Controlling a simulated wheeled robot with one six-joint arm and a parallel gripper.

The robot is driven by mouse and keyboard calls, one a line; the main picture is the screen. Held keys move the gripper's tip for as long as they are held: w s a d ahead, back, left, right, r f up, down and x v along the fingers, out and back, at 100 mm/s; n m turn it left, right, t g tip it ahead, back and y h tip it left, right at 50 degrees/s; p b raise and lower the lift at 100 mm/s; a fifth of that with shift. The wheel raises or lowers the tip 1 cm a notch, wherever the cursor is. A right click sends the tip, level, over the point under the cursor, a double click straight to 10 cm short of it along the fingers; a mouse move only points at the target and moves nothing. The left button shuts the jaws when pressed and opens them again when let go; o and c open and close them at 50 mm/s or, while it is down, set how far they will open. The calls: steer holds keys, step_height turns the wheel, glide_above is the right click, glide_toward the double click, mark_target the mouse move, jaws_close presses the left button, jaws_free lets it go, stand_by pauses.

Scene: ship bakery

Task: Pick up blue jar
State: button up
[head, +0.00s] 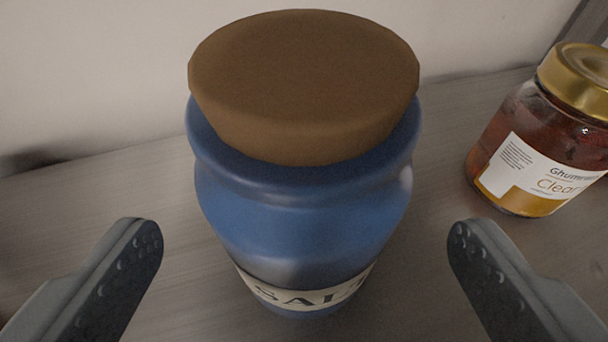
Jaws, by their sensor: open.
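The blue jar (300,220) stands upright on a grey wooden surface in the middle of the head view. It has a wide brown cork stopper (303,85) and a cream label reading "SALT", partly cut by its curve. My gripper (305,243) is open, with one finger low on the left and the other low on the right. The jar shows between the two fingers, with a gap on each side. The fingers look apart from the jar, and nothing is held. How deep the fingertips are relative to the jar is hard to tell.
A glass jar (545,140) with a gold lid, amber contents and a white label stands to the right, beyond the right finger. A pale wall (100,70) rises behind the jars. The wooden surface (190,260) is clear left of the blue jar.

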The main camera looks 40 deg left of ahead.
steer(key=shift+x, duration=2.5)
steer(key=c, duration=1.5)
